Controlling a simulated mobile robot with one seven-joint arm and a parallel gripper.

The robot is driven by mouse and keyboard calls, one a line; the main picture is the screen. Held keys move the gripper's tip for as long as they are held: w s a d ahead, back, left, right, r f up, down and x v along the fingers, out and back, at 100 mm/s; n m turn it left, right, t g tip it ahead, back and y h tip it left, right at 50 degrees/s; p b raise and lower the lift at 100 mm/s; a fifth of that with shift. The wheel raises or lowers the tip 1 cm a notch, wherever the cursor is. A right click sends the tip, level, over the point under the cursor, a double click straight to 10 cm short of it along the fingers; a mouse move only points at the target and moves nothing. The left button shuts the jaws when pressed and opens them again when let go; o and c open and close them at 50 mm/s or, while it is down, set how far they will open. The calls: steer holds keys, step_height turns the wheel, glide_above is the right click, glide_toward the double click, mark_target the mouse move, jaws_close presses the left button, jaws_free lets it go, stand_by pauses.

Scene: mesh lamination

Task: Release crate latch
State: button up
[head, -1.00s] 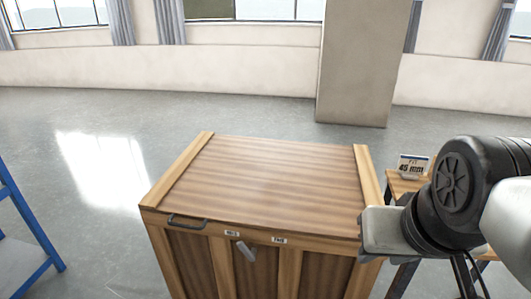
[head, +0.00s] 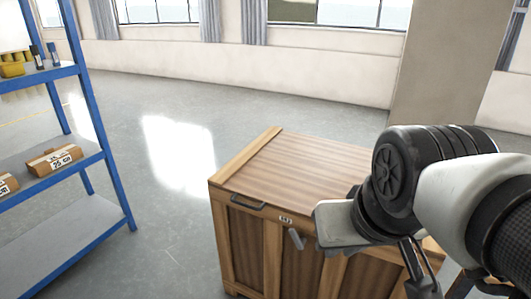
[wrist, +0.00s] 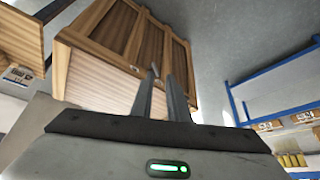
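A wooden crate (head: 300,170) with a plank lid stands on the floor in the head view. A small grey lever, apparently the latch (head: 296,239), hangs tilted on its front below the lid edge. A dark handle (head: 262,207) sits to its left. My arm covers the crate's right part. In the wrist view my gripper (wrist: 161,75) shows two dark fingers with an empty gap between them. They point toward the crate (wrist: 110,30), whose lid edge and front lie beyond. A small light piece by the left fingertip may be the latch; contact cannot be told.
A blue shelf rack (head: 105,155) with brown boxes (head: 54,160) stands at the left. Grey floor (head: 165,240) is free between rack and crate. A pillar (head: 440,75) and a low wall (head: 300,65) stand behind.

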steer(key=shift+w+f, duration=0.1)
steer(key=shift+w, duration=0.1)
jaws_close()
steer(key=w+f+n+g+h+b, duration=0.1)
steer(key=w+f+n+g+h, duration=0.4)
steer(key=w+f+h, duration=1)
steer(key=w+a+f+n+t, duration=0.3)
steer(key=w+a+f+t, duration=0.1)
steer(key=f, duration=0.4)
steer(key=w+a+f+n+t+y, duration=0.1)
steer(key=w+a+f+n+t, duration=0.3)
steer(key=f, duration=0.5)
steer(key=w+a+f+n+t+y+b, duration=0.1)
steer(key=w+a+f+n+t, duration=0.2)
steer(key=w+a+f+t, duration=0.2)
step_height(320, 180, down, 3)
steer(key=shift+w+a+f+t, duration=0.2)
steer(key=shift+w+a+t, duration=0.2)
steer(key=shift+w+a, duration=0.25)
steer(key=shift+w+d, duration=0.15)
